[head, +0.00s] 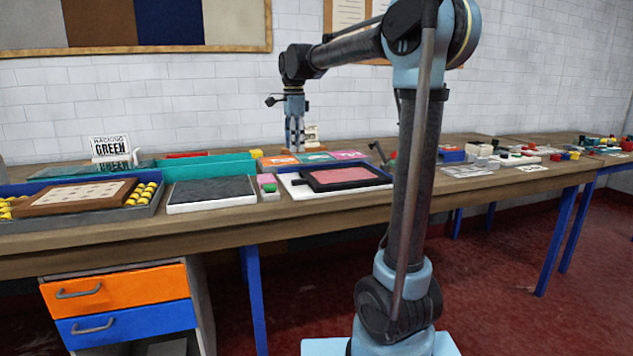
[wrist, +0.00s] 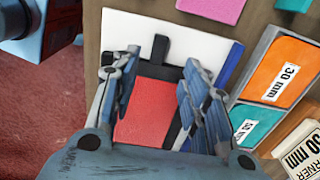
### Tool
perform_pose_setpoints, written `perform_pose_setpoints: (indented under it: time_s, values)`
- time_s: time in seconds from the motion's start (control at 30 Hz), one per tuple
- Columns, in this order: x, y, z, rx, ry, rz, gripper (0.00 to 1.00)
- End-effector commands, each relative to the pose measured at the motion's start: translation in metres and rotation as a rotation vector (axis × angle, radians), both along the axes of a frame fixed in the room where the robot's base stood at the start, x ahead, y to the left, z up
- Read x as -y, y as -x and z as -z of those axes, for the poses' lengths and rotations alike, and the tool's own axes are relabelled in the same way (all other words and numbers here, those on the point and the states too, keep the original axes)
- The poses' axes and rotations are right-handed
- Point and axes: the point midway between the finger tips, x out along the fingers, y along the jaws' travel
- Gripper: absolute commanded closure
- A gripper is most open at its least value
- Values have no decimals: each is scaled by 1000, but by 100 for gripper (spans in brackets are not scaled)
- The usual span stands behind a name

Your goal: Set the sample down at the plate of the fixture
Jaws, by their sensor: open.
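The sample appears to be the pinkish-red panel with a dark border (head: 345,176). It lies flat on the white plate of the fixture (head: 293,187). In the wrist view the red panel (wrist: 147,112) lies below my fingers, with the white plate (wrist: 128,28) showing beyond it and a black bar across its far side. My gripper (head: 295,150) points down above the fixture's far left side. In the wrist view its fingers (wrist: 160,66) are spread apart with nothing held between them. The fingers hide parts of the panel's side borders.
A grey pad on a white base (head: 212,191) and a small pink-and-green block (head: 267,185) stand left of the fixture. Colored cards (head: 313,157) lie behind it. A tray with yellow balls (head: 145,195) is far left. Orange and blue drawers (head: 118,290) are below the bench.

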Motion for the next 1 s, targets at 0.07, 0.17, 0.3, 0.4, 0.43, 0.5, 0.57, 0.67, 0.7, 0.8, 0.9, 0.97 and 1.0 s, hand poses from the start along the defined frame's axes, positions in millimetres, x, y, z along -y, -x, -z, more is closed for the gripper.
perform_pose_setpoints:
  time_s: [0.07, 0.17, 0.3, 0.4, 0.43, 0.5, 0.57, 0.67, 0.7, 0.8, 0.9, 0.97, 1.0]
  values:
    - [1, 1, 0, 0, 0, -2, 59]
    - [10, 7, 2, 4, -1, -26, 59]
    - [37, 31, 12, 18, -5, -122, 59]
    - [62, 55, 25, 34, -7, -220, 59]
    - [69, 63, 29, 38, -7, -250, 59]
    - [85, 80, 39, 50, -6, -321, 59]
    - [98, 95, 49, 59, -5, -382, 59]
    - [119, 121, 67, 73, 1, -482, 59]
    - [126, 132, 75, 80, 3, -522, 59]
    - [144, 158, 96, 96, 12, -623, 59]
    - [160, 184, 119, 110, 22, -722, 59]
    - [168, 199, 134, 119, 30, -783, 59]
    - [174, 210, 144, 124, 36, -822, 59]
